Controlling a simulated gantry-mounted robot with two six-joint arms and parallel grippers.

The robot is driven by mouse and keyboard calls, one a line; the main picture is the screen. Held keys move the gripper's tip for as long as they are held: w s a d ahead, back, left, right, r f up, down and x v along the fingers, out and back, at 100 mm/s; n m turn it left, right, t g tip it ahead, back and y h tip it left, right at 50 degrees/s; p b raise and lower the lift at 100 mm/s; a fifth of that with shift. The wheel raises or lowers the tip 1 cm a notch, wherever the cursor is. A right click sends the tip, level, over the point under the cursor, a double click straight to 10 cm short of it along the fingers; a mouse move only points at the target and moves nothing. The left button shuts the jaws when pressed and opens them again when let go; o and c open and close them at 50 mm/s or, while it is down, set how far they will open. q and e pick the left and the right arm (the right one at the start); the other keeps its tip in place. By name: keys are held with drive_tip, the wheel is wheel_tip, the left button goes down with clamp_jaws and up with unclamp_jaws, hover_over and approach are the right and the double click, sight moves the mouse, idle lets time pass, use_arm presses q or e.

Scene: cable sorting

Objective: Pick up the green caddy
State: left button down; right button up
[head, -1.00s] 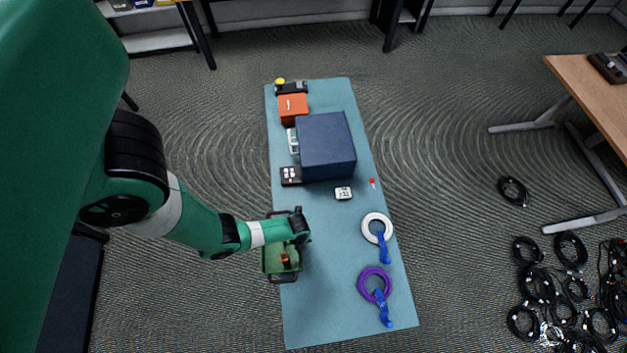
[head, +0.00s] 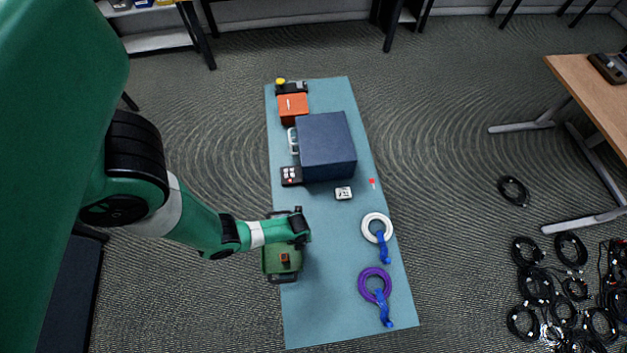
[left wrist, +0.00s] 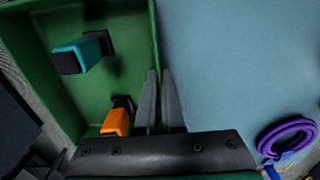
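The green caddy (head: 271,262) sits at the left edge of the blue-green table in the head view, with dark handles at its far and near ends. In the left wrist view the caddy (left wrist: 100,12) fills the left side and holds an orange-and-black item (left wrist: 117,118) and a teal-and-black item (left wrist: 80,52). My left gripper (head: 301,238) is over the caddy's right side. In the left wrist view its fingers (left wrist: 159,78) are close together, one on each side of the caddy's right wall. The wall between them is mostly hidden. My right gripper is not in view.
On the table (head: 330,320), a white cable ring (head: 368,222) and a purple cable ring (head: 364,287) lie right of the caddy. A dark blue box (head: 327,146), a small black device (head: 291,176) and an orange box (head: 293,107) stand farther back. The table's near end is clear.

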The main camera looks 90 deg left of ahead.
use_arm(q)
drive_tip(key=shift+r+p, duration=0.8)
drive_tip(key=s+d+r+p, duration=0.7)
drive_tip(key=d+r+p, duration=0.3)
drive_tip(key=d+r, duration=0.1)
drive_tip(key=shift+s+d+r+p, duration=0.2)
drive_tip(key=shift+s+d+p, duration=0.15)
drive_tip(key=shift+d, duration=0.05)
